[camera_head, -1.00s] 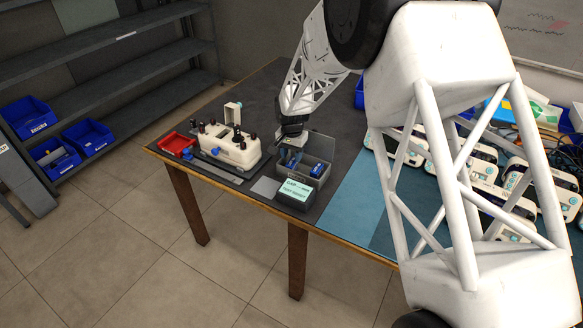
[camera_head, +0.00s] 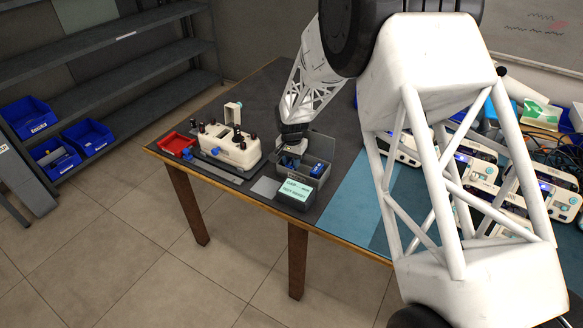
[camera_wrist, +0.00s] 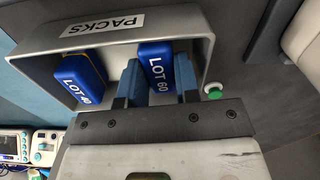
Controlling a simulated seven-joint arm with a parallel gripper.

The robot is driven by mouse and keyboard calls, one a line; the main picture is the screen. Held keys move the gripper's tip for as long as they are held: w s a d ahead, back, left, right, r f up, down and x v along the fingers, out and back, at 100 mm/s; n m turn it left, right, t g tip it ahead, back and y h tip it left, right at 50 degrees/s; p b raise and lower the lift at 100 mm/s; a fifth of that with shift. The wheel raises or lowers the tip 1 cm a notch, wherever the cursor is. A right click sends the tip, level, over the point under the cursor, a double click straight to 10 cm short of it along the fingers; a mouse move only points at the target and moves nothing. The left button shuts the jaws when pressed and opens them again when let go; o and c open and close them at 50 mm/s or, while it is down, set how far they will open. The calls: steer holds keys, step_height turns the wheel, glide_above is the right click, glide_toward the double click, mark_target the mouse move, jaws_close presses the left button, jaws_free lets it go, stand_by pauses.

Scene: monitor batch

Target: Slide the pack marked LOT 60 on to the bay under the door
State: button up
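The blue pack marked LOT 60 (camera_wrist: 156,66) lies in a grey box labelled PACKS (camera_wrist: 192,20). The box also shows in the head view (camera_head: 318,182). My gripper (camera_wrist: 160,75) is at the box, with one blue finger on each side of the LOT 60 pack. I cannot tell whether the fingers press on it. A second blue pack, marked LOT 40 (camera_wrist: 80,82), lies to the left in the same box. A cream device (camera_head: 238,154) with a raised door-like flap (camera_head: 233,112) stands left of the box.
A green-lit display (camera_head: 295,192) stands at the box's front. A red tray (camera_head: 176,142) lies left of the cream device, near the table edge. Several white instruments (camera_head: 470,165) stand on the right, behind my arm. A blue mat (camera_head: 350,205) right of the box is partly clear.

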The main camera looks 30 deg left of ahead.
steer(key=shift+c, duration=0.8)
steer(key=shift+r, duration=0.1)
steer(key=shift+r, duration=0.2)
steer(key=shift+r, duration=2.2)
steer(key=o, duration=0.3)
steer(key=shift+c, duration=1.3)
